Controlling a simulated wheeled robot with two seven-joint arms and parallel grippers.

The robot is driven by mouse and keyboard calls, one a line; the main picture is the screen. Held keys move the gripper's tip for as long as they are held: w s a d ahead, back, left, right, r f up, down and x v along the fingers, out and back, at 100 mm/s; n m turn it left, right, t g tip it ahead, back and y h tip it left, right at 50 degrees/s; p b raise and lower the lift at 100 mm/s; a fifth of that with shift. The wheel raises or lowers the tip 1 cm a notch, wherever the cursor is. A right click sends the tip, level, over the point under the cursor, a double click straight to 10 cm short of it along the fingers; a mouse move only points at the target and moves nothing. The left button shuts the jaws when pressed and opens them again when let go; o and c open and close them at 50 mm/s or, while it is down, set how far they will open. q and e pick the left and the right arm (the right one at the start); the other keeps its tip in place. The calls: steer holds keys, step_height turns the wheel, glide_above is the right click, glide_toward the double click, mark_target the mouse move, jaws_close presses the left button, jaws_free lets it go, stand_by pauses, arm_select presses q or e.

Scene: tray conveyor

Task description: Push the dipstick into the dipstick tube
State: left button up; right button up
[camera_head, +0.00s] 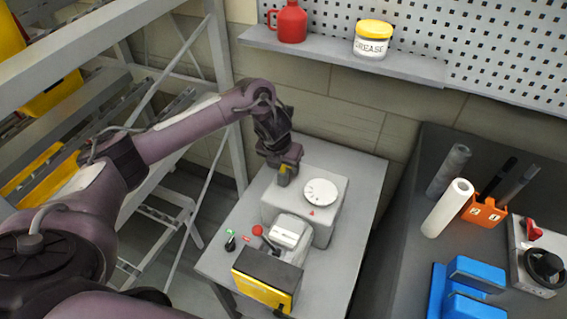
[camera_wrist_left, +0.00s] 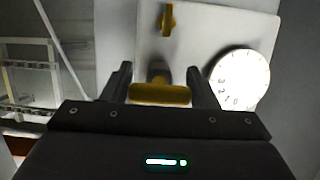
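My left gripper (camera_head: 285,178) points down over the back left corner of the light grey machine housing (camera_head: 323,225). In the left wrist view its two fingers (camera_wrist_left: 160,88) stand on either side of the dipstick's yellow cross handle (camera_wrist_left: 160,94), which fills the gap, so it appears shut on the dipstick. A bit of yellow also shows at the gripper in the head view. The dipstick's stem below the handle is mostly hidden. I cannot make out the tube's mouth or whether the dipstick is inside it. My right gripper is out of view.
A white numbered dial (camera_head: 320,192) sits on the housing, close to the gripper's right. Another yellow part (camera_wrist_left: 168,20) lies on the housing. A red-knobbed lever (camera_head: 257,230) and a yellow-black box (camera_head: 268,278) stand in front. The grey table (camera_head: 362,185) is bare at the right.

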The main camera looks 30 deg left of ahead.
arm_select(q)
steer(key=o, duration=0.4)
steer(key=shift+r, duration=0.35)
steer(key=p+v, duration=0.2)
steer(key=v, duration=0.4)
steer(key=shift+s+r, duration=0.1)
steer(key=shift+r, duration=0.25)
steer(key=shift+s+r, duration=0.2)
